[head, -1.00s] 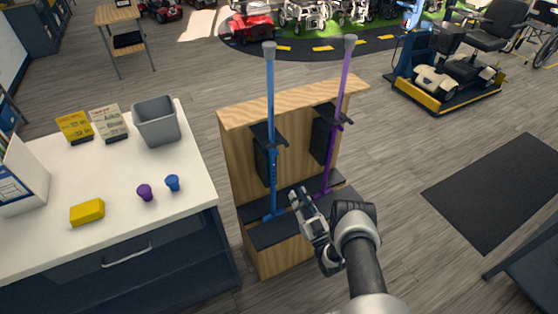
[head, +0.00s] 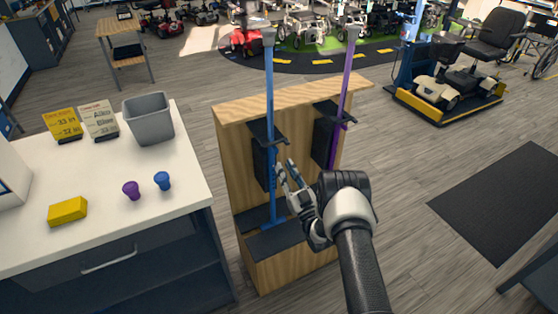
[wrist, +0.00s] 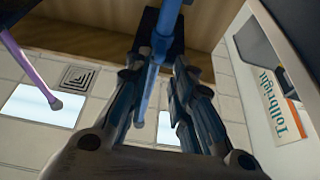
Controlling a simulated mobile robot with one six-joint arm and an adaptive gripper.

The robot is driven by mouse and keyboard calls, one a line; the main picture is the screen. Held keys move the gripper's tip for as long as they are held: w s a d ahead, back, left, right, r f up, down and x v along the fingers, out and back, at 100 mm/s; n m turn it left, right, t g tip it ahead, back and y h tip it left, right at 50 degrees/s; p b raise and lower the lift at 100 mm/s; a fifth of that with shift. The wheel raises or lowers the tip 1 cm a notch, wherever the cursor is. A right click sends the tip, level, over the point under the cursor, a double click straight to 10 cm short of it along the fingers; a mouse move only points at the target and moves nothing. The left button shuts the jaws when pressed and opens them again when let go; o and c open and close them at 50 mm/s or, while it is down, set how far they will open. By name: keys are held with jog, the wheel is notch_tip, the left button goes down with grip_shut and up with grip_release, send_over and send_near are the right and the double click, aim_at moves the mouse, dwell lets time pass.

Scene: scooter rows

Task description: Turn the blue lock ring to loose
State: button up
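A blue pole (head: 270,100) stands upright in a wooden stand (head: 232,150), held by a dark bracket (head: 267,133). My gripper (head: 285,172) is at the pole's lower half, just right of it in the head view, fingers pointing up toward it. In the wrist view the blue pole (wrist: 168,18) runs between the two spread fingers of my gripper (wrist: 158,72); I see no clear contact. A wider blue part of the pole (wrist: 159,46) lies near the fingertips and may be the lock ring. Its loose or tight setting cannot be read.
A purple pole (head: 345,85) stands right of the blue one in the same stand. The white counter (head: 100,200) on the left holds a grey bin (head: 148,120), a yellow block (head: 68,211), and purple (head: 131,190) and blue (head: 163,181) knobs.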

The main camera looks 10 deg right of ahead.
aim_at(273, 147)
jog(key=b+x, duration=0.1)
jog(key=x, duration=0.5)
jog(key=shift+f, duration=0.1)
jog(key=shift+c, duration=0.2)
grip_shut()
